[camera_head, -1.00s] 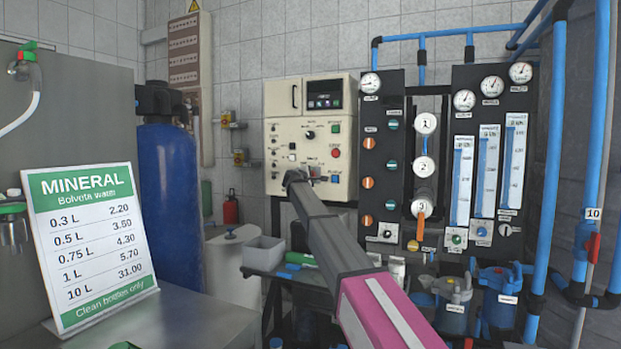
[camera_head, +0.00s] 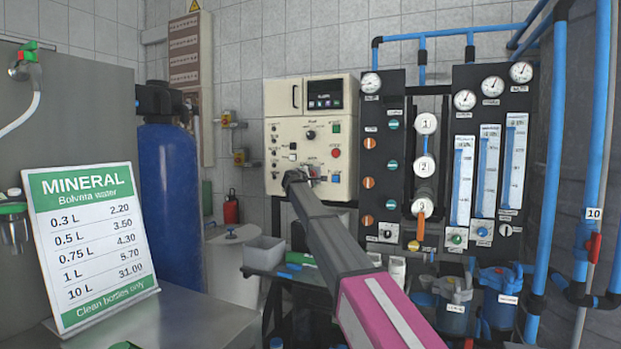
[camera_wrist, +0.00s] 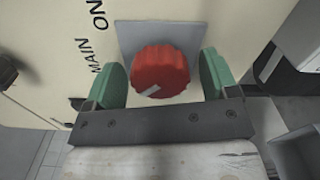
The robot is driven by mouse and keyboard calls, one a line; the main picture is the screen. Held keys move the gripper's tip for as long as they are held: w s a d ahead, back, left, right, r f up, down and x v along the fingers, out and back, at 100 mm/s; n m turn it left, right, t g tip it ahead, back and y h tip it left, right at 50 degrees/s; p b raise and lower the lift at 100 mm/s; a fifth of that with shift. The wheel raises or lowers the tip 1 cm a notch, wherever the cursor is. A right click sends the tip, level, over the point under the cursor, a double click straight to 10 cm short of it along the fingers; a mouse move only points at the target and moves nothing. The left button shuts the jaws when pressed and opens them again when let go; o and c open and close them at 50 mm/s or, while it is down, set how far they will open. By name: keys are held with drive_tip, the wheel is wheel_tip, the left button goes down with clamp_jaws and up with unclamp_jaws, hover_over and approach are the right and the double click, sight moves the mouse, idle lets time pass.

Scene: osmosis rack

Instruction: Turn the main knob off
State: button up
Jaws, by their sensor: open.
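The main knob (camera_wrist: 160,70) is a red, ridged round knob on a grey square plate (camera_wrist: 128,35) in the wrist view. Its pale mark lies at its lower edge, slanting. Black lettering "MAIN" and "ON" stands on the cream panel left of it. My gripper (camera_wrist: 163,80) is open, with one green finger pad on each side of the knob and narrow gaps visible. In the head view my gripper (camera_head: 300,177) is at the lower part of the cream control box (camera_head: 285,118), and it hides the knob there.
A black panel (camera_head: 396,82) with gauges, valves and blue pipes stands right of the control box. A grey bin (camera_head: 264,252) sits below it. A blue tank (camera_head: 170,180) and a mineral water price sign (camera_head: 90,235) are on the left.

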drive_tip(key=v, duration=1)
drive_tip(key=shift+s, duration=0.2)
